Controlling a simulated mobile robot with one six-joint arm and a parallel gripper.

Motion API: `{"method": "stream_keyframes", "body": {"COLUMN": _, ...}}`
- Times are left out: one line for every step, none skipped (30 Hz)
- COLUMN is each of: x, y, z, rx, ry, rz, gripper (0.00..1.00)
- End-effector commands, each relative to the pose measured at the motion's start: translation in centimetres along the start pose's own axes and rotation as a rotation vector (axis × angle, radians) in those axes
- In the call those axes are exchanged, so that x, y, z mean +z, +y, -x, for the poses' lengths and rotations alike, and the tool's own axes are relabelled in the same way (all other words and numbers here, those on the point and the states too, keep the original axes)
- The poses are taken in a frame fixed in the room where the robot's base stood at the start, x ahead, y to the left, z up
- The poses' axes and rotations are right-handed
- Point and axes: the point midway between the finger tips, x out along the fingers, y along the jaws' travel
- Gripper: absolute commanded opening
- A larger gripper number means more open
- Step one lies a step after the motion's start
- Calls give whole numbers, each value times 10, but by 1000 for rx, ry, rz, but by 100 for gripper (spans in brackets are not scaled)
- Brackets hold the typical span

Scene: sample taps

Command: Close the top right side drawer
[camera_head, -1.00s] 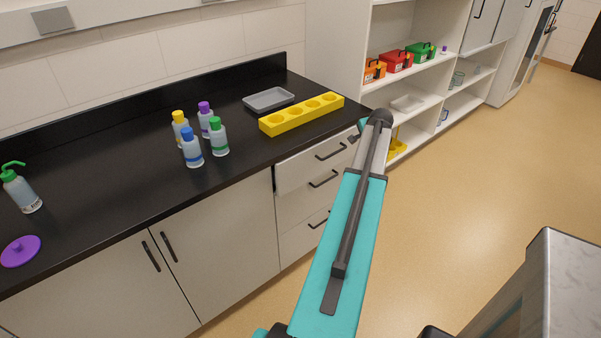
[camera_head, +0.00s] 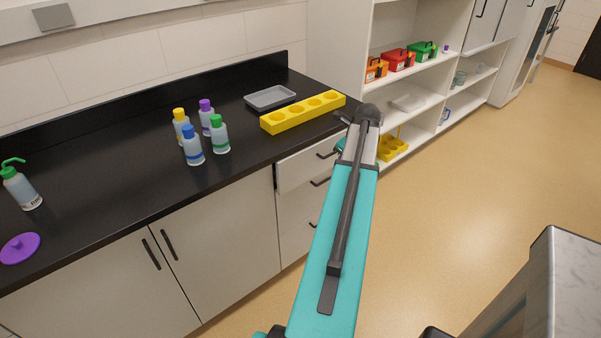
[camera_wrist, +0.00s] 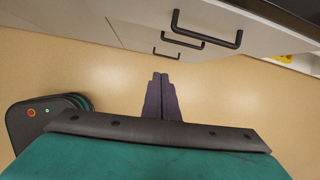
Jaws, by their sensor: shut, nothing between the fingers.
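The top drawer (camera_head: 293,170) is the white front just under the black counter in the head view, left of my arm. It stands slightly proud of the cabinet, with a dark gap at its left edge. Its dark handle (camera_head: 326,154) is partly covered by my arm. In the wrist view the largest handle (camera_wrist: 207,30) is at the upper right, with smaller lower handles beyond it. My gripper (camera_wrist: 160,78) is shut and empty, out in front of the drawer fronts and apart from the handles. In the head view my arm hides the fingers.
The counter (camera_head: 110,185) holds several capped bottles, a yellow rack (camera_head: 303,113), a grey tray (camera_head: 270,97) and a purple lid (camera_head: 20,248). A white shelf unit (camera_head: 385,35) stands beyond the drawers. Open floor (camera_head: 480,165) lies to the right.

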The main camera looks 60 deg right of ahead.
Motion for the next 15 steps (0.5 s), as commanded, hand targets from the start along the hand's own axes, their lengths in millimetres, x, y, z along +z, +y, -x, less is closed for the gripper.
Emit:
{"method": "stream_keyframes", "body": {"x": 1, "y": 9, "z": 1, "rx": 9, "ry": 2, "rz": -33, "gripper": 0}}
{"method": "stream_keyframes", "body": {"x": 2, "y": 14, "z": 2, "rx": 16, "ry": 4, "rz": -55, "gripper": 0}}
{"method": "stream_keyframes", "body": {"x": 4, "y": 20, "z": 3, "rx": 24, "ry": 7, "rz": -81, "gripper": 0}}
{"method": "stream_keyframes", "body": {"x": 6, "y": 25, "z": 4, "rx": 30, "ry": 9, "rz": -99, "gripper": 0}}
{"method": "stream_keyframes", "body": {"x": 8, "y": 30, "z": 5, "rx": 36, "ry": 11, "rz": -115, "gripper": 0}}
{"method": "stream_keyframes", "body": {"x": 10, "y": 38, "z": 6, "rx": 44, "ry": 13, "rz": -137, "gripper": 0}}
{"method": "stream_keyframes", "body": {"x": 12, "y": 45, "z": 8, "rx": 50, "ry": 15, "rz": -152, "gripper": 0}}
{"method": "stream_keyframes", "body": {"x": 16, "y": 53, "z": 9, "rx": 57, "ry": 16, "rz": -158, "gripper": 0}}
{"method": "stream_keyframes", "body": {"x": 20, "y": 63, "z": 10, "rx": 64, "ry": 17, "rz": -152, "gripper": 0}}
{"method": "stream_keyframes", "body": {"x": 24, "y": 68, "z": 11, "rx": 66, "ry": 15, "rz": -142, "gripper": 0}}
{"method": "stream_keyframes", "body": {"x": 28, "y": 72, "z": 12, "rx": 66, "ry": 12, "rz": -133, "gripper": 0}}
{"method": "stream_keyframes", "body": {"x": 34, "y": 76, "z": 13, "rx": 65, "ry": 7, "rz": -122, "gripper": 0}}
{"method": "stream_keyframes", "body": {"x": 37, "y": 79, "z": 14, "rx": 64, "ry": 4, "rz": -115, "gripper": 0}}
{"method": "stream_keyframes", "body": {"x": 40, "y": 81, "z": 14, "rx": 64, "ry": 2, "rz": -109, "gripper": 0}}
{"method": "stream_keyframes", "body": {"x": 45, "y": 84, "z": 14, "rx": 64, "ry": -1, "rz": -101, "gripper": 0}}
